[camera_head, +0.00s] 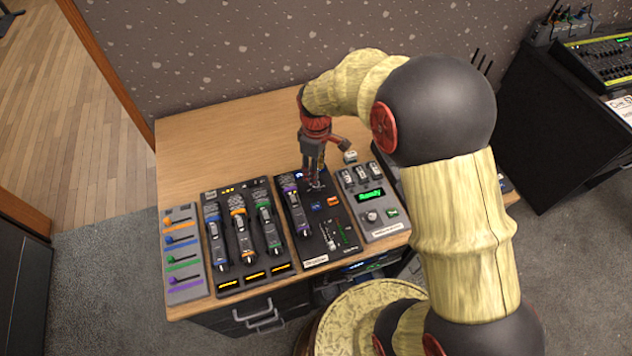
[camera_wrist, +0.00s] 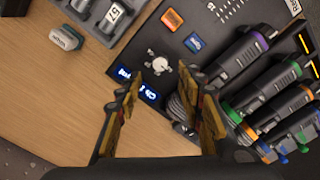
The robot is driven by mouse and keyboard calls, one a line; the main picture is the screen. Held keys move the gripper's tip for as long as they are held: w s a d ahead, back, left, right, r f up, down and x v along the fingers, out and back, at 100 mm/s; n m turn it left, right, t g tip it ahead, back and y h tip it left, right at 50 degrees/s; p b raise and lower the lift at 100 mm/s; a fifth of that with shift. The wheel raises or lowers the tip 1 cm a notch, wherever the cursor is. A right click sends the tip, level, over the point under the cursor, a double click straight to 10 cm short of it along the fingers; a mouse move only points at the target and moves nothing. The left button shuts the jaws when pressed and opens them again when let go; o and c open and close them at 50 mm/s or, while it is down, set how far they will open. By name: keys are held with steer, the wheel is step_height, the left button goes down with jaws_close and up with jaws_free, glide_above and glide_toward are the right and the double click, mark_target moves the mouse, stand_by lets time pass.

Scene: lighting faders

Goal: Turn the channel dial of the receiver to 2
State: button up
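The receiver is a black panel (camera_head: 312,254) on the wooden desk, with a purple-banded handheld microphone (camera_head: 293,205) along its left side. In the wrist view, its pale channel dial (camera_wrist: 159,63) sits beside a small blue-lit display (camera_wrist: 136,86), which appears to read "Ch 1" and is partly covered by a finger. My gripper (camera_head: 314,172) points down over the far end of the receiver. In the wrist view, my gripper (camera_wrist: 166,76) is open, its two fingers apart with nothing between them. The dial appears just beyond the fingertips; contact cannot be seen.
Left of the receiver stands a charger with several microphones (camera_head: 240,230), then a strip of coloured faders (camera_head: 183,250). On the right is a grey box with a green "Ready" screen (camera_head: 370,195). A small pale item (camera_head: 350,157) lies behind it.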

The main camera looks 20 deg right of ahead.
step_height(320, 180, down, 6)
steer(key=shift+f+b, duration=0.2)
steer(key=shift+b, duration=0.8)
steer(key=shift+c, duration=1.4)
jaws_close()
